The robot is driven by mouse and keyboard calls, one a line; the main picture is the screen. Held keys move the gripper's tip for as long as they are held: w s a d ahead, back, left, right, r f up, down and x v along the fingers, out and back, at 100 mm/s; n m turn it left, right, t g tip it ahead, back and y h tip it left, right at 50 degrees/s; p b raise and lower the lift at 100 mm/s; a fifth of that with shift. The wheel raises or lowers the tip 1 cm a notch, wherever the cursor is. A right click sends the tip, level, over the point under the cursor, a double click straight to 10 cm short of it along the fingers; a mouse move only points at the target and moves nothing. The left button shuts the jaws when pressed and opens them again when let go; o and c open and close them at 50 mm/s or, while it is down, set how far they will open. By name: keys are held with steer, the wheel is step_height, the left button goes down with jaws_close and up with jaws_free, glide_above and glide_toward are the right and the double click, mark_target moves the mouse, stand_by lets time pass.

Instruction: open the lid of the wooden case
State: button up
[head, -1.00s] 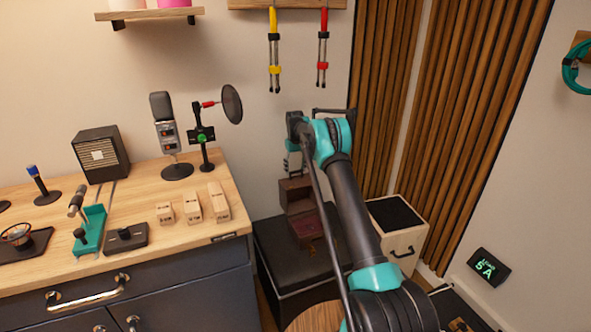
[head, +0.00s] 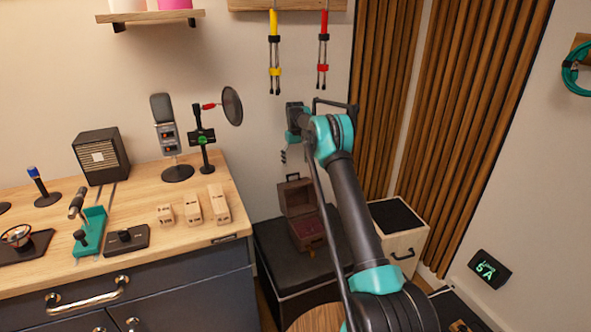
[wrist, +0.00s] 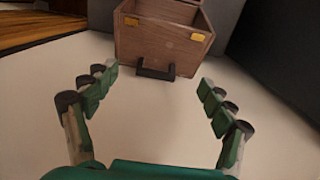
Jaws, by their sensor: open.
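The wooden case (head: 306,229) sits on a black box in the head view. Its lid (head: 297,198) stands raised at the back, with a dark handle on its upper edge. The reddish inside shows. In the wrist view the case (wrist: 165,42) is at the top middle, with two yellow fittings and a dark handle on the wood facing me. My gripper (head: 283,156) is above the case, apart from the lid. In the wrist view my gripper (wrist: 158,78) has its green fingers spread and empty, with the handle beyond them. My arm covers part of the area right of the case.
The black box (head: 276,270) carries the case. A workbench (head: 130,225) with wooden blocks stands to the left. A pale crate (head: 409,240) with a dark top stands right, near wooden slats (head: 470,120). Tools (head: 274,60) hang on the wall above my gripper.

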step_height(320, 180, up, 7)
stand_by(0.3)
steer(key=shift+w, duration=0.1)
